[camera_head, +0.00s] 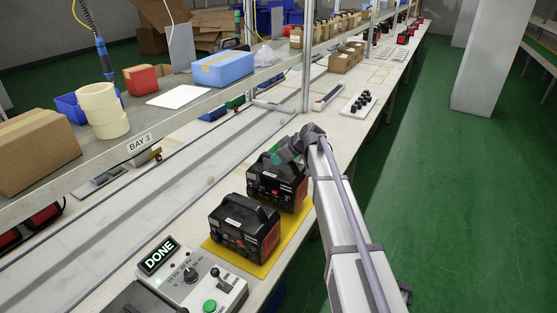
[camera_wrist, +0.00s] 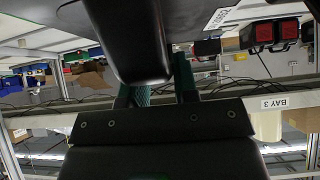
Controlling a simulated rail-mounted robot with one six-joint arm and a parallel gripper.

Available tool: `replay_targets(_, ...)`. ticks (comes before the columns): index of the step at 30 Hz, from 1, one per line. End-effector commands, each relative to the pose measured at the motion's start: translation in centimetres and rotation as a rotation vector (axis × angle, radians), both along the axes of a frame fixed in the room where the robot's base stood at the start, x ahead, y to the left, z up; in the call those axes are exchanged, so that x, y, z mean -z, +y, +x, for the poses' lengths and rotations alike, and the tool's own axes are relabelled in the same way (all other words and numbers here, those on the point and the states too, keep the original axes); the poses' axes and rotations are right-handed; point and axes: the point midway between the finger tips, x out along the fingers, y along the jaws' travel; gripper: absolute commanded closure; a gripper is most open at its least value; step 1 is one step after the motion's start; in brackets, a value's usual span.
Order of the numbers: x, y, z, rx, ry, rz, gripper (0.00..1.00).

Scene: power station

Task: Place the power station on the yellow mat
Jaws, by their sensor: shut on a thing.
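Two black-and-red power stations with top handles stand at the front of the bench. The nearer power station (camera_head: 236,226) sits on the yellow mat (camera_head: 288,237). The farther power station (camera_head: 277,188) is just behind it, at the mat's far end; I cannot tell whether its base touches the mat. My gripper (camera_head: 279,158) is shut on the handle of the farther one, coming from the right. In the wrist view, the black handle (camera_wrist: 125,40) fills the top middle by my gripper's fingers (camera_wrist: 161,82). The mat's far edge is hidden.
A control box (camera_head: 190,278) with a lit DONE sign and a green button stands in front of the mat. A shelf marked BAY 3 (camera_head: 139,143) with cartons and tape rolls runs along the left. A white board with black knobs (camera_head: 359,103) lies farther along the bench.

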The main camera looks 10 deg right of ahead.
Motion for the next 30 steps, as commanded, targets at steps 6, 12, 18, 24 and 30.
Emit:
replay_targets(6,3.3,0.0,0.0,0.001,-0.001,0.003,1.0)
replay_targets(12,3.5,0.0,0.0,0.001,-0.001,0.002,1.0)
replay_targets(18,3.6,0.0,0.0,0.001,-0.001,0.003,1.0)
replay_targets(24,3.7,0.0,0.0,0.0,0.0,0.0,0.57)
replay_targets(30,3.7,0.0,0.0,0.0,0.0,0.0,0.47)
